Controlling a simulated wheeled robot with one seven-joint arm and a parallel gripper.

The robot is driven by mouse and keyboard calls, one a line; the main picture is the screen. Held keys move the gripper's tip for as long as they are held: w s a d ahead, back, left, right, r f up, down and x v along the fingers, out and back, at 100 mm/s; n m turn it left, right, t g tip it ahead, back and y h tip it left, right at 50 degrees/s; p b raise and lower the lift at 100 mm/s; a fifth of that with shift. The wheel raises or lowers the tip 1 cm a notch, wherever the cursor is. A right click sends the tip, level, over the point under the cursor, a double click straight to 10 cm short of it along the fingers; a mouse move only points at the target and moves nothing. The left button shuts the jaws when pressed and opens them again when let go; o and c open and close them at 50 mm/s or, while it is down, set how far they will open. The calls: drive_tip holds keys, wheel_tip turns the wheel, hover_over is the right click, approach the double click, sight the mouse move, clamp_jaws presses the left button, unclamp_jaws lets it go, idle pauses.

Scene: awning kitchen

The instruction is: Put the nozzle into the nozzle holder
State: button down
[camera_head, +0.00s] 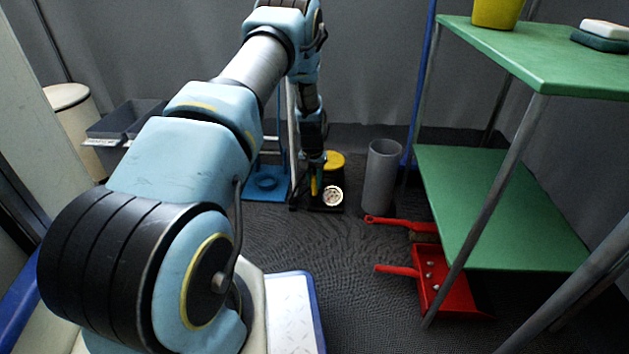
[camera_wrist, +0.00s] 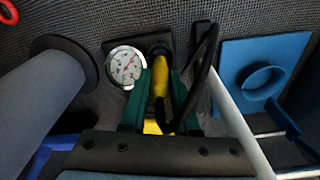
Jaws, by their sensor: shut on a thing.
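My gripper (camera_wrist: 160,74) has green fingers and is shut on a slim yellow piece (camera_wrist: 160,88), which appears to be the nozzle. A black hose (camera_wrist: 201,88) curves beside it. The far end of the yellow piece is at a dark round fitting (camera_wrist: 158,49) beside a white dial gauge (camera_wrist: 126,67). I cannot tell whether this fitting is the nozzle holder, or whether the piece is inside or just above it. In the head view my gripper (camera_head: 316,184) is low, just left of the gauge (camera_head: 333,196), and mostly hidden by dark parts.
A blue plate with a raised ring (camera_head: 267,184) lies left of the gauge. A grey cylinder (camera_head: 382,177) stands to the right. A red brush (camera_head: 403,225), a red dustpan (camera_head: 442,281) and a green shelf unit (camera_head: 490,205) are further right. Grey bins (camera_head: 125,120) stand at the left.

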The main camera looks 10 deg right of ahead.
sight(314, 187)
drive_tip(key=shift+f+b, duration=0.65)
drive_tip(key=shift+f, duration=0.9)
idle(0.4)
drive_tip(key=c, duration=0.6)
unclamp_jaws()
drive_tip(key=shift+o, duration=0.4)
drive_tip(key=o, duration=0.4)
drive_tip(key=shift+r+p, duration=3.1)
drive_tip(key=shift+r, duration=0.9)
